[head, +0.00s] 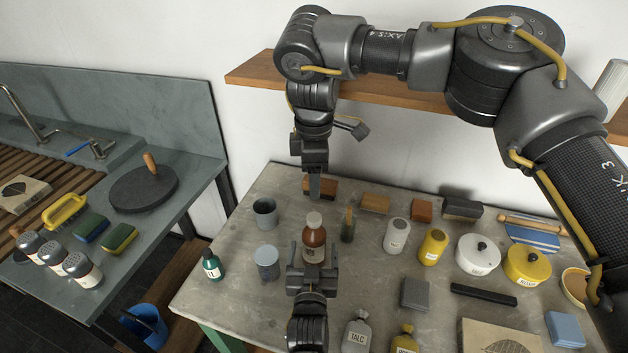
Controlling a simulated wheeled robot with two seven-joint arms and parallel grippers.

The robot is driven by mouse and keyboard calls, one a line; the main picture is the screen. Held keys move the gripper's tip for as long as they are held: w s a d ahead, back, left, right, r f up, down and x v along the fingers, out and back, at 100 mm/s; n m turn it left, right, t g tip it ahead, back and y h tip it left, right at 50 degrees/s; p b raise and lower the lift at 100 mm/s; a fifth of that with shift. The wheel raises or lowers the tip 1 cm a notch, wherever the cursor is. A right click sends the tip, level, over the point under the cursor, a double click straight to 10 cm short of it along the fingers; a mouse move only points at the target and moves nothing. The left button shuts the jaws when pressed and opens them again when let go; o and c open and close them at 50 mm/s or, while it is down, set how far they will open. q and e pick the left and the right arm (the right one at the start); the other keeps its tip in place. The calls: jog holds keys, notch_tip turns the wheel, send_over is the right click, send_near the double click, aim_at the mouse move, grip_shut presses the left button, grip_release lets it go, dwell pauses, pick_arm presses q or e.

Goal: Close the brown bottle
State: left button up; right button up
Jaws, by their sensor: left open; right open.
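The brown bottle (315,238) stands upright on the grey table, with a pale label low on its front. A pale cap-like piece (313,219) sits at its top; I cannot tell how firmly it is seated. My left gripper (313,254) is open in front of the bottle, one finger to each side of it in the picture. I cannot tell whether the fingers touch it. My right gripper (315,187) is open and points down, above and behind the bottle top in the picture, apart from it. Its fingers overlap from this side.
A grey cup (265,213), a grey-blue jar (268,262) and a green bottle (211,265) stand left of the bottle. A dark pot with a wooden handle (348,228) is close on its right. White (397,236) and yellow (433,246) containers stand further right.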

aim_at(314, 248)
pick_arm(q)
jog(key=shift+s+a+b, duration=0.1)
jog(key=shift+s+b, duration=0.2)
jog(key=shift+s, duration=1.75)
